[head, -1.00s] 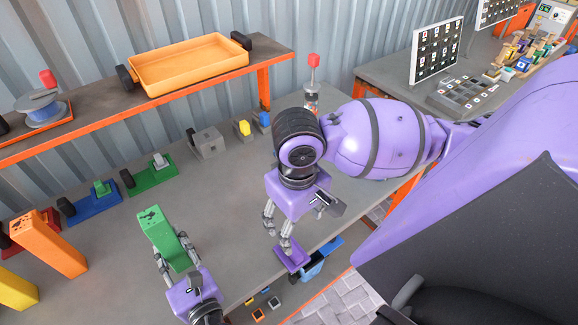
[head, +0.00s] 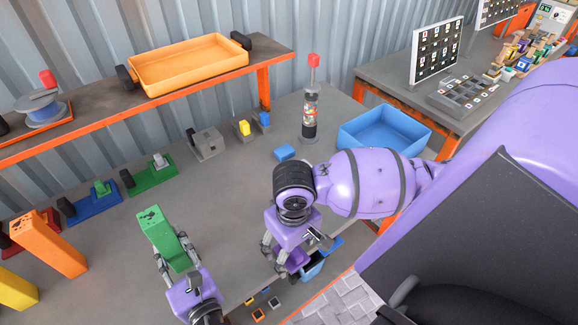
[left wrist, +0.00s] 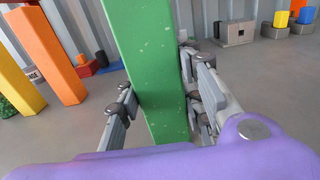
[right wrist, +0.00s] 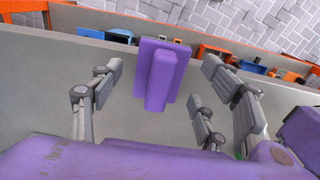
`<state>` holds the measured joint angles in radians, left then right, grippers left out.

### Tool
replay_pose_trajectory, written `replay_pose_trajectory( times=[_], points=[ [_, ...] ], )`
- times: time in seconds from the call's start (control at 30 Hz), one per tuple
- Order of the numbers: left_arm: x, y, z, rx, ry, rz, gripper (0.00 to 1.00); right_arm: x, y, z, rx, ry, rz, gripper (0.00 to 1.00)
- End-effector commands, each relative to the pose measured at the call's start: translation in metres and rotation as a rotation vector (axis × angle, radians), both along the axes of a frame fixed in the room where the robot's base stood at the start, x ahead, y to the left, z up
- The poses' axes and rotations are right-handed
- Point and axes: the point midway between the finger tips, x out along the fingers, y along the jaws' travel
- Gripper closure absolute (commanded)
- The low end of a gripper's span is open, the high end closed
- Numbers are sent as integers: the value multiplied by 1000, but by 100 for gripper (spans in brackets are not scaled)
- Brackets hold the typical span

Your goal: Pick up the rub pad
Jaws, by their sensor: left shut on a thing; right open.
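The purple rub pad, a flat plate with a raised handle, shows in the right wrist view (right wrist: 159,78) near the table's front edge. In the head view my right gripper partly hides it. My right gripper (right wrist: 161,70) is open, with its fingers on either side of the pad's handle and gaps on both sides. I cannot tell its exact height over the pad. My left gripper (head: 176,258) is shut on an upright green plastic beam (head: 164,236), which also stands between its fingers in the left wrist view (left wrist: 150,65).
A blue bin (head: 312,266) hangs by the table's front edge beside my right gripper. A blue block (head: 284,152), a bottle-like dispenser (head: 309,115) and a blue tray (head: 385,128) stand behind. Orange (head: 48,245) and yellow beams stand at left. The middle of the table is clear.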

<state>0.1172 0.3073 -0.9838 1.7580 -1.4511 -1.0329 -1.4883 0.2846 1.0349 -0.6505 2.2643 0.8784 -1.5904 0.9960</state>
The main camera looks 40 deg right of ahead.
Motion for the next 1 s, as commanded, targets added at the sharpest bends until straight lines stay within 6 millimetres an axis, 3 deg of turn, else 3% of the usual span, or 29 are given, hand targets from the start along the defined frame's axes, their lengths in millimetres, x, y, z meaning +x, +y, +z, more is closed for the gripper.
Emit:
replay_pose_trajectory(
  times=[0.3,0.7,1.0],
  points=[
    [0,0,0,1,1,0,100,0,0,-5,0,0,0,33],
    [0,0,-1,0,1,-1,100,0,0,-5,0,0,0,82],
    [0,0,-1,0,1,-1,100,1,0,3,0,-3,0,82]
  ],
)
